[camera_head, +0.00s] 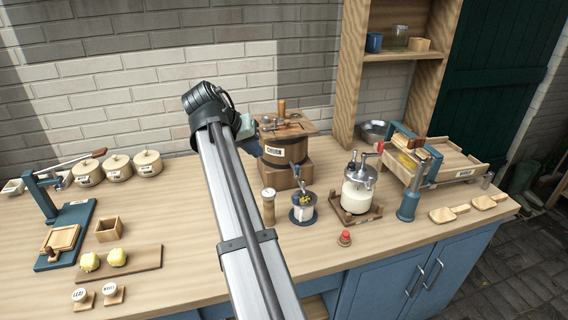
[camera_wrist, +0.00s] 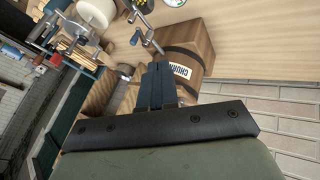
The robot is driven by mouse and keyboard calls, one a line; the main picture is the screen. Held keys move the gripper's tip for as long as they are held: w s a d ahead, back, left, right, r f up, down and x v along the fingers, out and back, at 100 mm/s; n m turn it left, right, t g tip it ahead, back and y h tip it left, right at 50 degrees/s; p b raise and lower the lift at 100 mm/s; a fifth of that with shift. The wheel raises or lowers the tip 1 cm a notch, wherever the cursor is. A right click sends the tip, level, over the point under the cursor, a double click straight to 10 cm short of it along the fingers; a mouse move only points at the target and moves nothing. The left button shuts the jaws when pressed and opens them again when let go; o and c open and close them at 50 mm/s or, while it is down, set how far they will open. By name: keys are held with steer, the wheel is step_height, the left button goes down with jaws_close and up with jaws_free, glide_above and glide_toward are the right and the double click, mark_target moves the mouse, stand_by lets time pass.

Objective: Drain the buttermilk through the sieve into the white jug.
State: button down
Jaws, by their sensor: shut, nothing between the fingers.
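The wooden churn (camera_head: 283,151), a banded tub with a label and a wooden lid, stands on a wooden block at the back middle. A tap (camera_head: 297,172) sticks out of its front, above and behind the white jug (camera_head: 303,214). The jug stands on a dark round base; something yellow, perhaps in the sieve (camera_head: 303,199), shows over its mouth. In the wrist view the churn (camera_wrist: 187,68) lies just beyond my gripper (camera_wrist: 158,68), which is shut and empty. In the head view my gripper is at the churn's left side, partly hidden by my arm. I cannot tell whether it touches.
A wooden shaker (camera_head: 268,207) stands left of the jug. A glass jar with a crank (camera_head: 358,190) stands to the right on a wooden tray. A blue pillar (camera_head: 409,204) and a roller tray (camera_head: 455,166) are farther right. Lidded pots (camera_head: 148,163) stand at the left.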

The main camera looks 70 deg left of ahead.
mark_target(296, 169)
steer(key=w+a+f, duration=0.2)
steer(key=w+f, duration=0.6)
steer(key=w, duration=0.1)
steer(key=shift+w, duration=0.15)
stand_by(0.4)
steer(key=shift+d, duration=0.1)
steer(key=n, duration=0.1)
steer(key=w+d+n+g+y, duration=0.1)
steer(key=shift+w+d+n, duration=0.1)
steer(key=shift+w+n, duration=0.2)
steer(key=shift+s, duration=0.1)
stand_by(0.3)
